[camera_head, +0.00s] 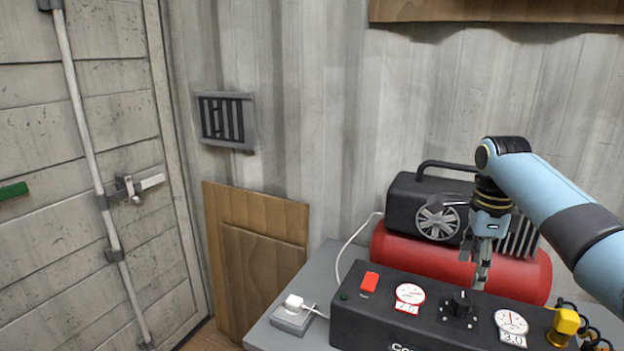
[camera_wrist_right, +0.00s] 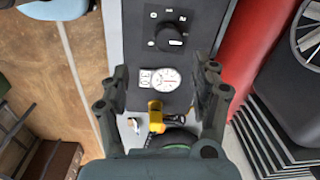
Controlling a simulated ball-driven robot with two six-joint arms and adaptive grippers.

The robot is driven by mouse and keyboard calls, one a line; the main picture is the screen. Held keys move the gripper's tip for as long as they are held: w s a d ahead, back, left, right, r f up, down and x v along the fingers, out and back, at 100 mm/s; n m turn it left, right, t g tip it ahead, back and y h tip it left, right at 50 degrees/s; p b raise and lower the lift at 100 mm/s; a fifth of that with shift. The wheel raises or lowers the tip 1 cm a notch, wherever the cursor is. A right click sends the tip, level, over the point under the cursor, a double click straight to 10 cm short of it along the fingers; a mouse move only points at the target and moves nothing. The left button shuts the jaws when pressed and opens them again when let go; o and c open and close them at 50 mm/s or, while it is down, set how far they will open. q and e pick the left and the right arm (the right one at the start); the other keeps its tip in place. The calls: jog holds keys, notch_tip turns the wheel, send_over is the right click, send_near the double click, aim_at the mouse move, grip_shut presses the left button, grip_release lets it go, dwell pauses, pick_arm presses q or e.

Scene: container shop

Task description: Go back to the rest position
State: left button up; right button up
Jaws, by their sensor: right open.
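My right gripper (camera_head: 481,280) hangs fingers-down over the control box (camera_head: 385,325), just above and behind its black knob (camera_head: 460,302). In the right wrist view my right gripper (camera_wrist_right: 163,82) is open, with nothing between its fingers. The knob (camera_wrist_right: 169,38) shows beyond the fingertips there, and the gauge marked 3.0 (camera_wrist_right: 166,79) shows between them. I cannot tell from the head view how far the fingertips are from the knob. My left gripper is in neither view.
A compressor with a red tank (camera_head: 395,246) stands close behind the gripper. The box has a red switch (camera_head: 370,282), two gauges and a yellow fitting (camera_head: 567,321). A plug sits in a grey socket (camera_head: 292,319) on the table. Wooden panels (camera_head: 262,265) lean on the wall.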

jog(key=s+a+f+n+t, duration=0.1)
jog(key=s+a+f+n, duration=0.15)
jog(key=s+n, duration=0.5)
jog(key=s+a+f+n+t, duration=0.15)
jog(key=s+f+n, duration=0.3)
jog(key=s, duration=0.55)
jog(key=s+a+r+n, duration=0.1)
jog(key=s+r+n, duration=0.2)
jog(key=s+n, duration=0.15)
jog(key=s+a+r+n+t, duration=0.1)
jog(key=s+a+r+n, duration=0.15)
jog(key=s, duration=0.35)
jog(key=s+a+r+n, duration=0.1)
jog(key=s+r+n, duration=0.1)
jog(key=s+n, duration=0.3)
notch_tip(320, 180, down, 39)
jog(key=s+d+m+g+b, duration=0.1)
jog(key=s+d+g+b, duration=0.15)
jog(key=b, duration=0.95)
jog(key=s+f+b, duration=0.5)
jog(key=s+f, duration=0.4)
jog(key=f, duration=0.4)
jog(key=s+d+f+b, duration=0.1)
jog(key=s+f+b, duration=0.4)
jog(key=s+f, duration=0.4)
notch_tip(320, 180, down, 4)
jog(key=shift+s+d+f+h, duration=0.1)
jog(key=shift+s+d+h, duration=0.05)
jog(key=shift+s+h, duration=0.2)
